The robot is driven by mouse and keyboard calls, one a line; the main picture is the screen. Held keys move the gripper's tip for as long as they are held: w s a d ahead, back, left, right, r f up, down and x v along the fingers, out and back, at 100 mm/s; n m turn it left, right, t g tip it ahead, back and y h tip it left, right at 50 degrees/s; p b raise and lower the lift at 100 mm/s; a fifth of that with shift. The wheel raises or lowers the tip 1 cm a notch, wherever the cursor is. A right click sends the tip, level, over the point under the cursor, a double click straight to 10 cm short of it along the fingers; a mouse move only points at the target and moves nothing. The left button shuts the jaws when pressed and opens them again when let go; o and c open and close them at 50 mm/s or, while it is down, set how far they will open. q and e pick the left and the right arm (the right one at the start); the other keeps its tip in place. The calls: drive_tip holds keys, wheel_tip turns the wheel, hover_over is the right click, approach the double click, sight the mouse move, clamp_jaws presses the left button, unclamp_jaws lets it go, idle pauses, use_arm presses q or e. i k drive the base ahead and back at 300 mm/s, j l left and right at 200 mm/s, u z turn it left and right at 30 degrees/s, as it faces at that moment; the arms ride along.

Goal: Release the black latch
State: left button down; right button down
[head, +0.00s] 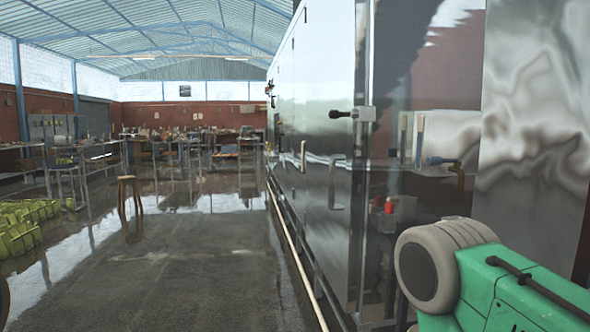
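A black latch (340,114) sticks out to the left from a metal block (365,113) at the upper front edge of the tall shiny metal cabinet (315,75). The latch looks roughly level. A grey U-shaped door handle (335,185) is below it. A second, pale handle (303,155) is further back along the cabinet. Neither of my grippers is in view, and nothing touches the latch.
A clear panel (405,80) adjoins the latch edge, with red-topped parts (388,206) visible behind it. A pale rail (292,250) runs along the cabinet's base. Yellow-green crates (20,228) and a wooden stool (130,205) stand left. The floor (180,275) between is clear.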

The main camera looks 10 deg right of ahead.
sight(334, 113)
drive_tip(key=i+j+z, duration=0.15)
drive_tip(key=i+z, duration=0.35)
drive_tip(key=i+j+z, duration=0.3)
drive_tip(key=i+z, duration=0.2)
drive_tip(key=i+j+z, duration=0.65)
drive_tip(key=j, duration=0.2)
drive_tip(key=i+j+z, duration=0.2)
drive_tip(key=j, duration=0.15)
